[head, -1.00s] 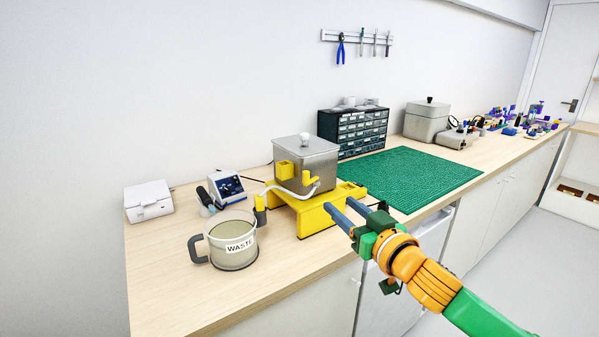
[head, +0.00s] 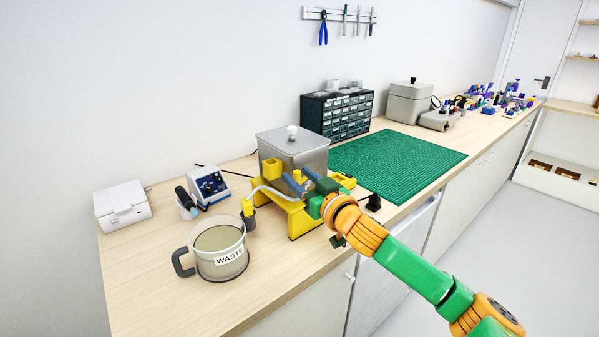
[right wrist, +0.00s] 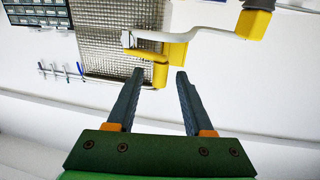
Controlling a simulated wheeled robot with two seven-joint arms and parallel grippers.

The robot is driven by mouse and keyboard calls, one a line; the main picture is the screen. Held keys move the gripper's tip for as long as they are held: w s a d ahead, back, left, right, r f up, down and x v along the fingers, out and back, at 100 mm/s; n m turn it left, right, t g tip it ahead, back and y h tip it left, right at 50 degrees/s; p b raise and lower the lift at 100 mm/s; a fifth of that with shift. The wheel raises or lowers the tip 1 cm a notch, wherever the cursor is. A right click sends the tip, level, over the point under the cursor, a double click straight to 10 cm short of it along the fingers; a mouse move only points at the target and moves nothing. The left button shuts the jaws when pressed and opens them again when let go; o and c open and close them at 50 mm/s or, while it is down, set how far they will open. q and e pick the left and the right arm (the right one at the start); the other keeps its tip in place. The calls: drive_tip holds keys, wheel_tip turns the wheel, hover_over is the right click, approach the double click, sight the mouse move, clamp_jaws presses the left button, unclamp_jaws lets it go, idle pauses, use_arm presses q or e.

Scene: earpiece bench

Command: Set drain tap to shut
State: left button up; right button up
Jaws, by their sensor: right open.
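The metal tank (head: 300,150) stands on a yellow stand (head: 303,222). Its yellow drain tap (head: 297,175) is low on the front, partly hidden by my fingers. In the right wrist view the tap's yellow lever (right wrist: 160,72) shows by the fingertips, close to the gap between them. A pale hose (head: 268,190) runs from the tap to a yellow end piece (head: 248,207) at the jug. My right gripper (head: 299,178) is open in front of the tap; its two fingers (right wrist: 160,76) show apart and empty. I cannot tell whether they touch the lever. My left gripper is not in view.
The WASTE jug (head: 222,252) stands left of the stand. Behind it are a small blue-faced device (head: 209,186) and a white box (head: 122,205). A green mat (head: 400,162) and a drawer cabinet (head: 338,117) are to the right.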

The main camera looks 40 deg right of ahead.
drive_tip(key=shift+s, duration=0.15)
clamp_jaws()
drive_tip(key=shift+w+a+m+h, duration=0.15)
drive_tip(key=shift+m+h, duration=0.2)
drive_tip(key=shift+h, duration=0.15)
drive_tip(key=shift+w+a+m+h, duration=0.1)
drive_tip(key=shift+w+m+h, duration=0.05)
drive_tip(key=shift+m+h, duration=0.3)
drive_tip(key=shift+w+a+m+g+h, duration=0.15)
drive_tip(key=shift+m+h, duration=0.1)
drive_tip(key=shift+h, duration=0.25)
drive_tip(key=shift+w+d+m+g+h, duration=0.1)
drive_tip(key=shift+m+g+h, duration=0.15)
drive_tip(key=shift+h, duration=0.3)
drive_tip(key=shift+w+a+m+g+h, duration=0.1)
drive_tip(key=shift+m+h, duration=0.2)
drive_tip(key=shift+h, duration=0.2)
unclamp_jaws()
